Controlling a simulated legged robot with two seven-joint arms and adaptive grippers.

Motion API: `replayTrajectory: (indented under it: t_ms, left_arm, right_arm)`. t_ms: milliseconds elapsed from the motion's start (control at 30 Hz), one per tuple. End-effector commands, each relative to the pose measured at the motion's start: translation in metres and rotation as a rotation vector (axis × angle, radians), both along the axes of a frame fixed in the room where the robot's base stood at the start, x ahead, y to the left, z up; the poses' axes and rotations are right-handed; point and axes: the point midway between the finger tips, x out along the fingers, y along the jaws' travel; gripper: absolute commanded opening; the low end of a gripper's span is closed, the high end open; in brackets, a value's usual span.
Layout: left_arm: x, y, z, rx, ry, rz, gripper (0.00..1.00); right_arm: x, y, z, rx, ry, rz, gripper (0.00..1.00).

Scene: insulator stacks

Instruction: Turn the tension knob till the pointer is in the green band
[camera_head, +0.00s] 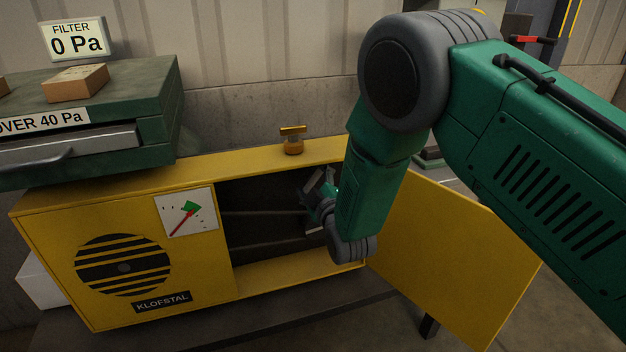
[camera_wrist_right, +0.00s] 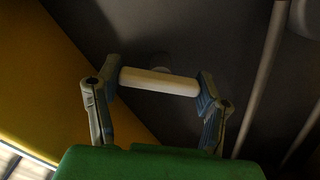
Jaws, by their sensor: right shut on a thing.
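A white bar-shaped knob (camera_wrist_right: 158,82) with a round mount behind it is on the dark inner wall of the yellow cabinet (camera_head: 110,210). I take it to be the tension knob. My right gripper (camera_wrist_right: 158,86) is shut on the bar, one finger at each end; it also shows inside the open cabinet in the head view (camera_head: 316,192), partly hidden by my arm. On the cabinet front, a white gauge (camera_head: 203,222) has a red pointer (camera_head: 180,225) and a green band (camera_head: 190,207). The pointer lies diagonally, its upper end close to the green; I cannot tell its exact reading. My left gripper is out of view.
The cabinet's yellow door (camera_head: 450,260) stands open to the right. A brass T-shaped fitting (camera_head: 292,140) is on its top. A green case (camera_head: 150,100) with a wooden block (camera_head: 76,83) and a filter sign (camera_head: 76,40) stands at upper left. Pale rods (camera_wrist_right: 265,75) run beside the gripper.

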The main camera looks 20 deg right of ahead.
Motion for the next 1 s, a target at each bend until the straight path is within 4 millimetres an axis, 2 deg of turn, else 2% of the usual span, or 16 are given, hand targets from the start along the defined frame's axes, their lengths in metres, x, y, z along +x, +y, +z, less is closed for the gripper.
replayTrajectory:
  t_ms: [33,67,100,467,567,800,1000]
  left_arm:
    - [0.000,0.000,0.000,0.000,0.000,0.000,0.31]
    - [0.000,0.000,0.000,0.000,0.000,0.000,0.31]
    - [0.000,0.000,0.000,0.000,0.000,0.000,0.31]
    - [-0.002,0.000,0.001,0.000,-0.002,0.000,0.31]
    - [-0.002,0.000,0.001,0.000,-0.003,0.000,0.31]
    - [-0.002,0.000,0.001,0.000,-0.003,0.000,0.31]
    - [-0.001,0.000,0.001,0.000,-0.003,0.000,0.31]
  right_arm:
    - [-0.001,0.002,-0.002,0.002,0.004,0.004,0.33]
    - [-0.001,0.002,-0.002,0.002,0.004,0.004,0.69]
    - [-0.001,0.002,-0.002,0.002,0.004,0.004,0.83]
    - [-0.006,0.000,-0.002,0.002,0.004,0.001,0.83]
    - [-0.019,0.000,-0.002,0.001,0.006,0.001,0.83]
    - [-0.070,-0.001,-0.003,0.000,0.007,0.002,0.83]
    - [-0.104,-0.001,-0.004,0.001,0.008,0.003,0.83]
